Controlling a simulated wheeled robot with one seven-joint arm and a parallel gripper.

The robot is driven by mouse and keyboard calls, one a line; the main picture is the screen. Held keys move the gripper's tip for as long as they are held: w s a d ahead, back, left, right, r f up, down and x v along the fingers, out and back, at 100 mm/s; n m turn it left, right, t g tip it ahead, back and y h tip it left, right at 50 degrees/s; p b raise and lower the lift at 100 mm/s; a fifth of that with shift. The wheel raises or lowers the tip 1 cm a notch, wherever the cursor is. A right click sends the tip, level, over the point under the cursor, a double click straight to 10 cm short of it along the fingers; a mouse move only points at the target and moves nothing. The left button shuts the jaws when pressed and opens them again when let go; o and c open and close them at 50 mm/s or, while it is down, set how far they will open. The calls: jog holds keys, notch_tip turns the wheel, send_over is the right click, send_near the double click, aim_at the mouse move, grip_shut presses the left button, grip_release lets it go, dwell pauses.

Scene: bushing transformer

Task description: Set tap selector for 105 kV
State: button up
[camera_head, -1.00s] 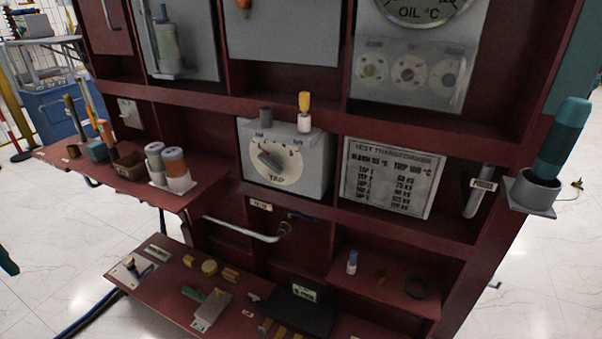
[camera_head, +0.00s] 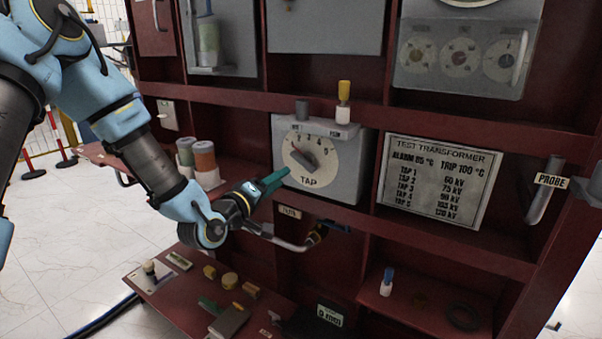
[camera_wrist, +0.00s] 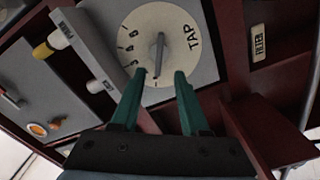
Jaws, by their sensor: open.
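The tap selector is a grey box (camera_head: 344,172) with a pale round dial (camera_head: 325,146) marked TAP and a dark grey bar knob (camera_head: 303,159). The knob slants toward the dial's upper left; I cannot tell which number it points at. In the wrist view the knob (camera_wrist: 159,56) stands just beyond my fingertips, in line with the gap between them. My gripper (camera_head: 281,178) has green fingers and is at the lower left of the dial. In the wrist view the gripper (camera_wrist: 160,76) is open and empty. A placard (camera_head: 436,180) right of the box lists taps with kV values, 105 kV appearing beside tap 4.
A yellow-topped peg (camera_head: 343,102) and a grey peg (camera_head: 302,110) stand on top of the box. A bent pipe (camera_head: 287,243) runs below my gripper. Coloured cylinders (camera_head: 204,158) stand on the left shelf, and a probe handle (camera_head: 541,200) is at the right.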

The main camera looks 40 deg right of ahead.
aim_at(302, 164)
jog(key=p+x, duration=0.1)
jog(key=x, duration=0.9)
jog(key=shift+d, duration=0.3)
grip_shut()
